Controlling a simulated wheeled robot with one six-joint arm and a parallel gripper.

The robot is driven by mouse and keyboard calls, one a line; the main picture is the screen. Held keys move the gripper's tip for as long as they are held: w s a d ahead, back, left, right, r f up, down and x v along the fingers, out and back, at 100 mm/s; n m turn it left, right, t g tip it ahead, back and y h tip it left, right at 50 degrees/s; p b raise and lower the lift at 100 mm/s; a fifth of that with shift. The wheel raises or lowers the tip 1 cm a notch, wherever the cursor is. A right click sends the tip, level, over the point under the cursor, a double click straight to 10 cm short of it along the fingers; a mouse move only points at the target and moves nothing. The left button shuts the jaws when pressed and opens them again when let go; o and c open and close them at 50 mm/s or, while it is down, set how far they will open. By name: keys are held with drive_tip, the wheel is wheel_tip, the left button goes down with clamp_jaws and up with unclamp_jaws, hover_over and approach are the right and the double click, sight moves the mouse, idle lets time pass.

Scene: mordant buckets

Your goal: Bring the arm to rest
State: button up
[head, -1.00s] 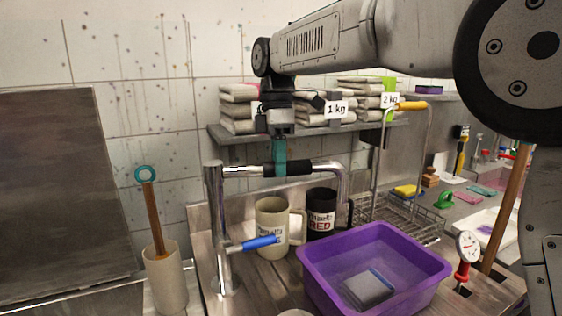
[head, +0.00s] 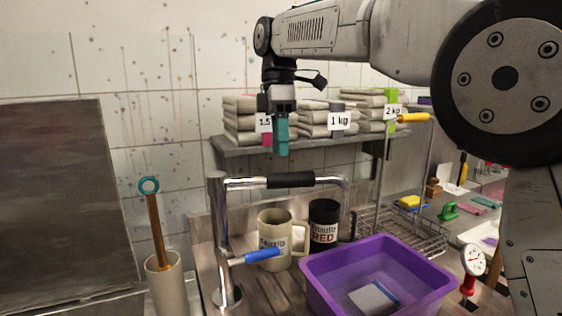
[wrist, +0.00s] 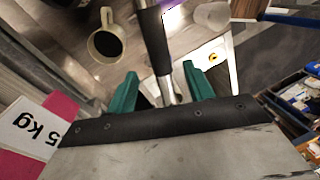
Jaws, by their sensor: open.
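My gripper (head: 282,150) hangs in front of the shelf, above the black-sleeved tap spout (head: 290,180). It points down, with teal fingertips. In the wrist view the two teal fingers (wrist: 159,92) stand apart with nothing held between them. The tap shows behind and below them there. My arm reaches in from the upper right of the head view.
A shelf (head: 230,150) holds stacked bags with weight labels. Below are a beige mug (head: 272,229), a black mug (head: 323,212), a purple tub (head: 345,287), a wire rack (head: 405,240) and a dial thermometer (head: 473,262). A stick stands in a beige pot (head: 168,285) at left.

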drive_tip(key=shift+w+r, duration=0.1)
drive_tip(key=shift+r, duration=0.55)
drive_tip(key=shift+d, duration=0.1)
drive_tip(key=s+d+f+m+t, duration=0.1)
drive_tip(key=s+d+f+m, duration=0.1)
drive_tip(key=s+d+m, duration=0.6)
drive_tip(key=s+d+f+m+t, duration=0.1)
drive_tip(key=s+d+m, duration=0.35)
drive_tip(key=d, duration=0.75)
drive_tip(key=s+d+f+m, duration=0.4)
drive_tip(key=s+d+f, duration=0.1)
drive_tip(key=s+f, duration=0.3)
drive_tip(key=s+d+f+m+t, duration=0.1)
drive_tip(key=s+d+f+m, duration=0.3)
drive_tip(key=s+f, duration=0.4)
drive_tip(key=s+d, duration=0.1)
drive_tip(key=s, duration=0.2)
drive_tip(key=shift+s+f+t, duration=0.15)
drive_tip(key=shift+f+t, duration=0.1)
drive_tip(key=shift+t, duration=0.05)
drive_tip(key=shift+d, duration=0.1)
drive_tip(key=shift+c, duration=0.3)
